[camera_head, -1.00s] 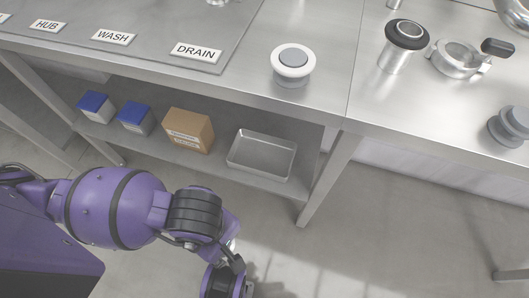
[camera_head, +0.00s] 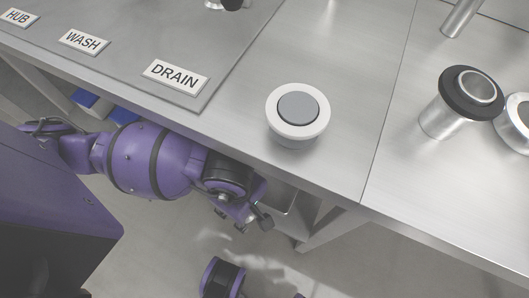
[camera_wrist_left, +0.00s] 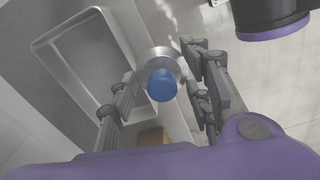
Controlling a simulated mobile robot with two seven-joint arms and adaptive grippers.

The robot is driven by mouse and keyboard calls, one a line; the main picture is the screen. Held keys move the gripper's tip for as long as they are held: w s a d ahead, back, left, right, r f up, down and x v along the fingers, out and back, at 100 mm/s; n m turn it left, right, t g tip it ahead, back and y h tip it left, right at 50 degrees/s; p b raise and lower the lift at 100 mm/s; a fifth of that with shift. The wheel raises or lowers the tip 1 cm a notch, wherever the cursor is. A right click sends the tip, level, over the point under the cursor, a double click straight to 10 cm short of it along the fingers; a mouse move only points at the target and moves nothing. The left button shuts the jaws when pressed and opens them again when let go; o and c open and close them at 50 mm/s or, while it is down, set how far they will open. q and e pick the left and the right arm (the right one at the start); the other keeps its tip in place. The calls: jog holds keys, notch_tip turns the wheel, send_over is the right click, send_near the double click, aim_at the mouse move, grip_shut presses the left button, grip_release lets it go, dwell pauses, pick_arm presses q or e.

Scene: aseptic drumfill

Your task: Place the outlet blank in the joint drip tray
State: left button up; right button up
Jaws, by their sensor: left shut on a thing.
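The outlet blank (camera_wrist_left: 163,84), a round metal piece with a blue knob, sits between the fingers of my left gripper (camera_head: 262,218) in the left wrist view. That gripper is shut on it. The joint drip tray (camera_wrist_left: 108,44), a shallow metal rectangle, lies left of the blank in that view. The blank appears over or near the tray's edge, outside its hollow; its height is unclear. In the head view, my left arm hides most of the tray (camera_head: 287,197) and I cannot make out the blank.
The bench edge (camera_head: 335,190) overhangs the lower shelf. A white-ringed grey puck (camera_head: 297,108) and a black-collared metal cylinder (camera_head: 445,112) stand on the bench. Blue-topped boxes (camera_head: 85,99) show behind my arm. A brown box (camera_wrist_left: 152,137) shows below the gripper. Floor lies in front.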

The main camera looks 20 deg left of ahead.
pick_arm(q)
jog(key=w, duration=0.5)
jog(key=w+b, duration=0.1)
jog(key=w, duration=0.4)
jog(key=shift+w+d, duration=0.2)
jog(key=shift+w, duration=0.15)
jog(key=shift+f+b, duration=0.45)
jog(key=shift+f, duration=0.2)
jog(key=shift+w+f, duration=0.1)
jog(key=shift+f, duration=0.7)
grip_shut()
jog(key=shift+f+b, duration=0.95)
jog(key=shift+f, duration=1.1)
jog(key=shift+f, duration=0.4)
